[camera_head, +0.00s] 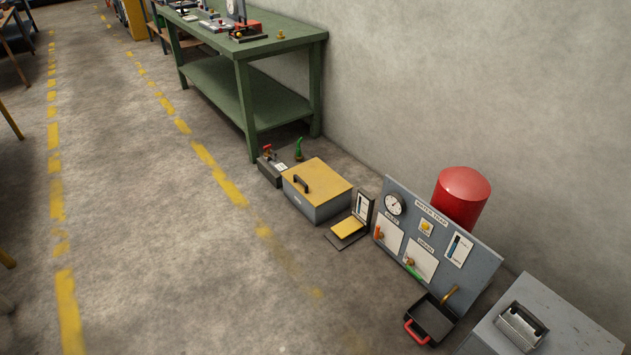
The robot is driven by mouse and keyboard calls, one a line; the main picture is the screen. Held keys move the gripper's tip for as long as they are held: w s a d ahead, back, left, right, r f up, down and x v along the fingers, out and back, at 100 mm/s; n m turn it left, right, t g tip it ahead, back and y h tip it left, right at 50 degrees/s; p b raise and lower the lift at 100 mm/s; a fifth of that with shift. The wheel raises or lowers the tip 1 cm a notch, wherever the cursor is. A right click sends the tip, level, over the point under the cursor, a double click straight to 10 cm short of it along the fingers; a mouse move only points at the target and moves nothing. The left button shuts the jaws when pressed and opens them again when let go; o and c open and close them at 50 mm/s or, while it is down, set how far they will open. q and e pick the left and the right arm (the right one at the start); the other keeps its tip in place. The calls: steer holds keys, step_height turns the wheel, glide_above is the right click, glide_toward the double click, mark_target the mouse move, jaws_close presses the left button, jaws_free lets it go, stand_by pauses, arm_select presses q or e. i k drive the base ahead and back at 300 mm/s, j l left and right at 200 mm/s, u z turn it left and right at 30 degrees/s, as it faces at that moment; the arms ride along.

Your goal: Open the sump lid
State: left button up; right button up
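A grey box (318,211) with a yellow lid (318,179) stands on the floor by the wall, near the middle of the head view. It looks like the sump. The lid lies flat and shut on the box. A dark handle (302,184) sits on the lid near its left edge. A small label on the box front is too small to read. Neither of my grippers shows in this view.
Left of the box is a small device with a red knob (267,150). To its right are a yellow pedal (347,227), a grey gauge panel (455,216), a red cylinder (462,190) and a black pan (436,319). A green workbench (290,40) stands behind.

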mark_target(318, 183)
steer(key=i+j+z, duration=0.1)
steer(key=i, duration=0.4)
steer(key=i+j+z, duration=0.1)
steer(key=i, duration=0.4)
